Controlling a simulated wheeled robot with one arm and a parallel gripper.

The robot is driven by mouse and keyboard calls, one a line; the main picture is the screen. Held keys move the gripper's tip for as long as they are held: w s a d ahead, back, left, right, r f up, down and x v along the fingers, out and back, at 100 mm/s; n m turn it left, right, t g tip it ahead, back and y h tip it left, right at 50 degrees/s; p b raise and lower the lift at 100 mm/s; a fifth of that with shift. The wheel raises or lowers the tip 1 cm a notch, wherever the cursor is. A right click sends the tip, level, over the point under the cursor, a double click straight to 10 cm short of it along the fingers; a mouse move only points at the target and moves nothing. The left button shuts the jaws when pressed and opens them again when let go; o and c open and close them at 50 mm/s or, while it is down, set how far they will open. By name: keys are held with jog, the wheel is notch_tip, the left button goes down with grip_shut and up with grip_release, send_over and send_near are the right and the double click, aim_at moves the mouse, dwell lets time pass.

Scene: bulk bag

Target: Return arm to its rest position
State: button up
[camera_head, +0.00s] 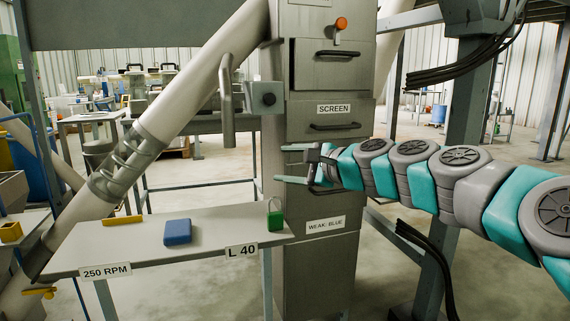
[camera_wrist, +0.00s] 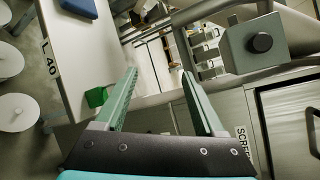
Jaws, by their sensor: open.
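My arm (camera_head: 440,175) reaches in from the right edge in the head view, with teal and grey links. My gripper (camera_head: 280,164) is at its left end, in front of the grey cabinet marked SCREEN (camera_head: 330,85). The two green fingers are apart with nothing between them; they also show spread in the wrist view (camera_wrist: 160,75). The gripper is above the right end of the small table and touches nothing that I can see.
The table (camera_head: 205,228) holds a green padlock (camera_head: 275,217), a blue block (camera_head: 178,232) and a yellow bar (camera_head: 123,220). A lever box (camera_head: 264,98) juts from the cabinet. A slanting pipe (camera_head: 190,90) crosses at left. A grey post (camera_head: 465,110) stands behind my arm.

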jog(key=shift+s, duration=0.1)
jog(key=s+a+f+n+g+h, duration=0.1)
jog(key=s+f+n+g+h, duration=0.15)
jog(key=s+f+n, duration=0.45)
jog(key=s+a+f+n+g+h, duration=0.1)
jog(key=s+f+n+g, duration=0.25)
jog(key=s+f, duration=0.7)
jog(key=s+d+f+n+g+h, duration=0.1)
jog(key=s+d+f, duration=0.3)
jog(key=s, duration=0.5)
jog(key=s+d+f+n+g+h, duration=0.1)
jog(key=s+d+f+g+h, duration=0.2)
jog(key=s+d, duration=0.5)
jog(key=s+d+f+n+g+h, duration=0.2)
jog(key=s+d+f+h, duration=0.2)
jog(key=s, duration=0.5)
notch_tip(320, 180, down, 3)
jog(key=shift+s+d+r+g, duration=0.2)
jog(key=shift+s+d+g, duration=0.1)
jog(key=shift+d, duration=0.9)
